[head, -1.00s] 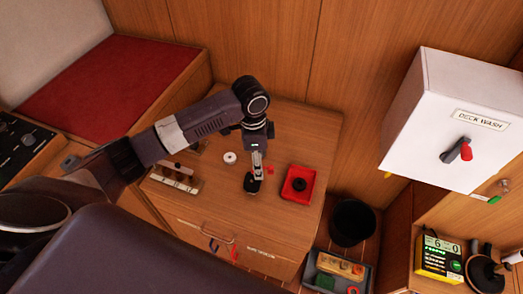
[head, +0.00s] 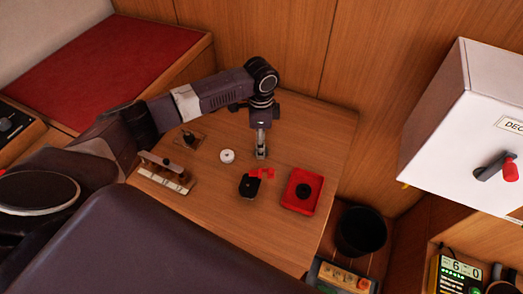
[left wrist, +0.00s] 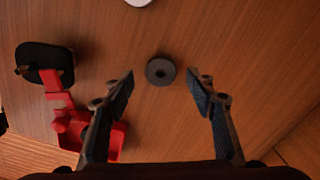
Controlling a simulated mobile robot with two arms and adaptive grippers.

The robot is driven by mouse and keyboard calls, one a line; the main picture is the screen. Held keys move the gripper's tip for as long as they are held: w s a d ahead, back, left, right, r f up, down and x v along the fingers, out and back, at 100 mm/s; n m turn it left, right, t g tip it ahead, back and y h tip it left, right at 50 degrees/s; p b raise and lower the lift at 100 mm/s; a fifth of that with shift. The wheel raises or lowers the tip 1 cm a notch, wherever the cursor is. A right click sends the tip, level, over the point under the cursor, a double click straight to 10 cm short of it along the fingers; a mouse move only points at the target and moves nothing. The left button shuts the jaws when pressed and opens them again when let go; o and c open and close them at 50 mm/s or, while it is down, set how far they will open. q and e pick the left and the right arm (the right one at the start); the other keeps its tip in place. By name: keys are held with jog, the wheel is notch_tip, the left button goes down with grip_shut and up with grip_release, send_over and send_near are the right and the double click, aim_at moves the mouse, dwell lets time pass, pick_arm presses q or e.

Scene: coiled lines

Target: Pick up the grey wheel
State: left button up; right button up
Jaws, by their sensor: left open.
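The grey wheel (left wrist: 160,71), a small round disc with a dark centre hole, lies flat on the wooden top in the left wrist view. It shows in the gap between the fingertips of my left gripper (left wrist: 161,76), with clear space on both sides. The gripper is open and empty; its height above the wheel is hard to judge. In the head view my left gripper (head: 261,155) points down over the top, and I cannot make out the wheel there. My right gripper is not in view.
A white disc (head: 227,156) lies left of the gripper. A black piece (head: 249,190) with a red part (head: 262,173) lies in front, and a red tray (head: 291,203) holding a black ring lies to the right. A slotted rack (head: 165,180) stands farther left. A black bin (head: 360,232) is beyond the edge.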

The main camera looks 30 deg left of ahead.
pick_arm(q)
jog(key=shift+f, duration=1.45)
jog(key=shift+c, duration=0.5)
jog(key=c, duration=1)
jog(key=shift+w, duration=0.1)
